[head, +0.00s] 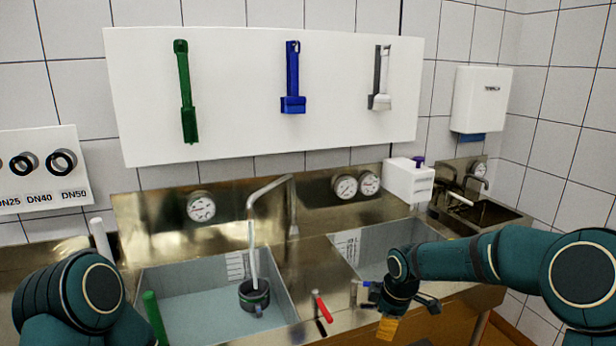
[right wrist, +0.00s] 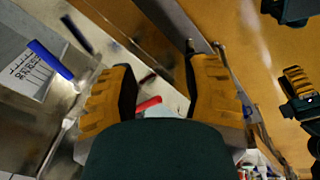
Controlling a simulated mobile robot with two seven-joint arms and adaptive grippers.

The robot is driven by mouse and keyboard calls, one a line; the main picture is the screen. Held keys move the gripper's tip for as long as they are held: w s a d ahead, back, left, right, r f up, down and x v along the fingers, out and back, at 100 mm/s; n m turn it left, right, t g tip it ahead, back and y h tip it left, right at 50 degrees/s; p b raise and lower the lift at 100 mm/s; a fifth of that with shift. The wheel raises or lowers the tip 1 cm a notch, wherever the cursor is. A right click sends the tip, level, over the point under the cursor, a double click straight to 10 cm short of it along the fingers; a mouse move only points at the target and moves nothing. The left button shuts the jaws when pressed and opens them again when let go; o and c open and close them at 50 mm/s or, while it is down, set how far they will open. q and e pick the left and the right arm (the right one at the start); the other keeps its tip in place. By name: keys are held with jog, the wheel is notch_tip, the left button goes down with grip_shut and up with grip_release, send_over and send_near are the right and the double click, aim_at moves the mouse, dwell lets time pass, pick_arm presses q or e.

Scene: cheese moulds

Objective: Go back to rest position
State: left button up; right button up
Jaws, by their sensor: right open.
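My right gripper (head: 408,318) hangs at the front edge of the sink unit, below the right basin. Its two yellow-padded fingers stand apart in the right wrist view (right wrist: 160,95), with nothing held between them. Only the dark green upper part of my left arm shows at the lower left of the head view. A yellow pad and dark parts at the right edge of the right wrist view look like part of my left gripper (right wrist: 298,85); its opening is unclear.
The left basin (head: 205,310) holds water and a dark cup (head: 254,295) under the tap. A green handle (head: 154,318) leans in the left basin. Green, blue and white tools hang on the wall board (head: 240,70).

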jog(key=s+a+f+m+y, duration=0.2)
jog(key=s+a+f+m, duration=0.15)
jog(key=f, duration=0.45)
pick_arm(q)
jog(key=shift+w+f, duration=0.35)
pick_arm(e)
jog(key=s+a+f+m, duration=0.2)
jog(key=s+f+m, duration=0.4)
jog(key=s, duration=0.4)
jog(key=s+a+f+m, duration=0.2)
jog(key=s+f+m, duration=0.5)
jog(key=s, duration=0.3)
jog(key=shift+s+a+m+y, duration=0.15)
jog(key=shift+m+y, duration=0.2)
jog(key=shift+y, duration=0.05)
